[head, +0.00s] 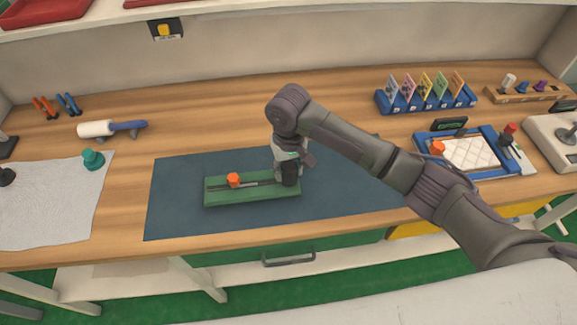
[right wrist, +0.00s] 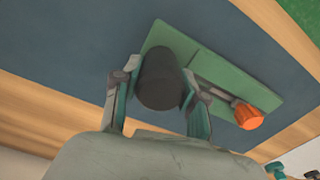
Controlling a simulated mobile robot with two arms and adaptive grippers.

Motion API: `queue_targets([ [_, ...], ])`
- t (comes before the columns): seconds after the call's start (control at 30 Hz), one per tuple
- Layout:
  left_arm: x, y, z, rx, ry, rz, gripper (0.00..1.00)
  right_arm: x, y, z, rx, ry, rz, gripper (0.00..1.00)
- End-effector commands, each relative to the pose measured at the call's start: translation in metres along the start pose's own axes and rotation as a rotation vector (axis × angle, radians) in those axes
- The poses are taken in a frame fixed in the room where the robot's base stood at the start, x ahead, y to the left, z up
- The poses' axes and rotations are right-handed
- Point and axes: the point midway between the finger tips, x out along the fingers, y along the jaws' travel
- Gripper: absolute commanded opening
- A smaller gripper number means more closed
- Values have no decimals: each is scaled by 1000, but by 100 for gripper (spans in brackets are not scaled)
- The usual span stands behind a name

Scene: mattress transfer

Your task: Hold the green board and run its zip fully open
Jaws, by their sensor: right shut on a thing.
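The green board (head: 225,196) lies flat on the dark blue mat, and it also shows in the right wrist view (right wrist: 205,62). The zip is a narrow dark track along the board, with an orange pull (head: 233,180) on its left part in the head view; the pull also shows in the right wrist view (right wrist: 248,116). My right gripper (head: 289,174) points down over the board's right end. In the right wrist view its fingers (right wrist: 158,92) are shut on a dark round post (right wrist: 158,75) standing on the board. My left gripper is not in view.
The blue mat (head: 180,200) has bare room left and right of the board. A white roller (head: 96,129), a teal knob (head: 93,158) on a pale cloth and a blue card rack (head: 427,102) stand around it. A blue-framed tray (head: 426,150) is at the right.

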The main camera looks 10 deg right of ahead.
Motion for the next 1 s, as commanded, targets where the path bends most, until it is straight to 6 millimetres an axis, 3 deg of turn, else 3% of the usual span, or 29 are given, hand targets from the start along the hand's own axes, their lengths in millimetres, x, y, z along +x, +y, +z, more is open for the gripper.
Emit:
queue_targets([
  [1.0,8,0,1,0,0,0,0,25,-1,0,-1,2,-2,0],
])
